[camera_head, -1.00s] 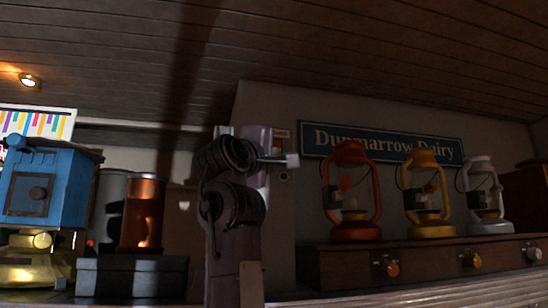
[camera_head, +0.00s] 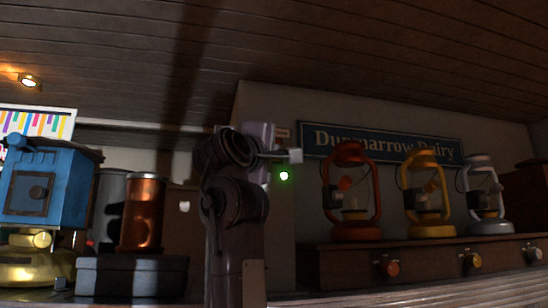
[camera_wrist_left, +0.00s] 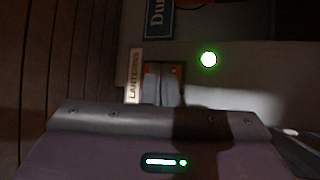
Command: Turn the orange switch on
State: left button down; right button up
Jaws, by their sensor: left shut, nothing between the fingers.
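The orange switch, a round orange knob (camera_head: 390,268), is on the front of the wooden box below the orange-red lantern (camera_head: 349,205) in the head view. My left gripper (camera_head: 292,156) is shut and empty, up at the back wall, left of the lanterns and well away from that knob. In the left wrist view its pale fingers (camera_wrist_left: 163,86) are at a small wall fitting beside a "LANTERNS" label (camera_wrist_left: 134,76). The fingers partly hide the fitting; I cannot tell whether they touch it. A green light (camera_head: 284,175) glows just below. My right gripper is not in view.
Yellow (camera_head: 426,225) and white (camera_head: 487,222) lanterns stand on the same wooden box (camera_head: 342,266), above a yellow knob (camera_head: 472,260) and a pale knob (camera_head: 533,253). A copper canister (camera_head: 143,212) and a blue box (camera_head: 46,188) stand left of my arm.

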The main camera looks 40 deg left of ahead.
pick_arm(q)
jog(key=s+d, duration=0.2)
jog(key=s+d+b, duration=0.1)
jog(key=shift+s+d+r, duration=0.15)
jog(key=shift+d+r, duration=0.15)
jog(key=shift+d, duration=0.1)
dwell(0.5)
